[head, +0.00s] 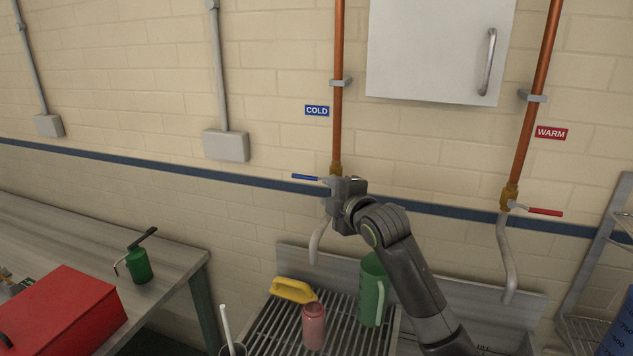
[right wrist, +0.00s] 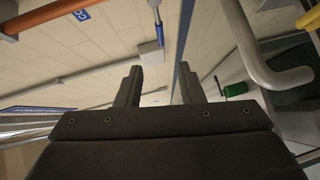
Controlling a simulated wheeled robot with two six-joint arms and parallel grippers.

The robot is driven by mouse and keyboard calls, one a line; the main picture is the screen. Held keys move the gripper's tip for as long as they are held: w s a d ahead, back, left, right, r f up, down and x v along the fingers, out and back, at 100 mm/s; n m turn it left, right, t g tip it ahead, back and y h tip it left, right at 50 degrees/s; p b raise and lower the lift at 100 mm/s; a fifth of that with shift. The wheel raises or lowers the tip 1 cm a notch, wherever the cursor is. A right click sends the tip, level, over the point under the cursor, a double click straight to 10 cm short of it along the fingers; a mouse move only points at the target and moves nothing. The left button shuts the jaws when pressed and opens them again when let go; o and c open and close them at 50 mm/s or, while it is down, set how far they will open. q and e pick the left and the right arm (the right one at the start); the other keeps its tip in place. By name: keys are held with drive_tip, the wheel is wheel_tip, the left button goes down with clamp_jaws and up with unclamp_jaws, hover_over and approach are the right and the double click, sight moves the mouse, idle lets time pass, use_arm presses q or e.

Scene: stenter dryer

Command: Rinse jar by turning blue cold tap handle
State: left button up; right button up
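The blue cold tap handle (head: 305,177) points left from the valve at the foot of the left copper pipe. The curved cold spout (head: 316,243) hangs below it and shows in the right wrist view (right wrist: 256,52). My right gripper (head: 338,188) is at the cold valve, just right of the handle, and partly hides the valve. In the right wrist view its two fingers (right wrist: 158,85) are apart with nothing held between them. A pink jar (head: 314,327) stands upright on the slatted rack, below the spout. My left gripper is not in view.
A green jug (head: 372,290) and a yellow object (head: 292,290) are beside the jar. The warm tap's red handle (head: 545,212) is at right. A red box (head: 62,312) and green can (head: 138,265) stand on the left bench. A wall cabinet (head: 437,50) hangs above.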

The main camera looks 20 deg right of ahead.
drive_tip(key=b, duration=0.3)
approach(304, 178)
drive_tip(key=shift+w, duration=1.85)
drive_tip(key=shift+w+a+f+b, duration=0.3)
drive_tip(key=shift+w+b, duration=0.25)
drive_tip(key=shift+w, duration=0.95)
drive_tip(key=shift+w+a+f+b, duration=0.25)
drive_tip(key=shift+w+b, duration=0.35)
drive_tip(key=shift+w, duration=0.9)
drive_tip(key=shift+w+a+f+b, duration=0.25)
drive_tip(key=shift+w+b, duration=0.3)
drive_tip(key=shift+w, duration=1)
clamp_jaws()
drive_tip(key=shift+f, duration=0.1)
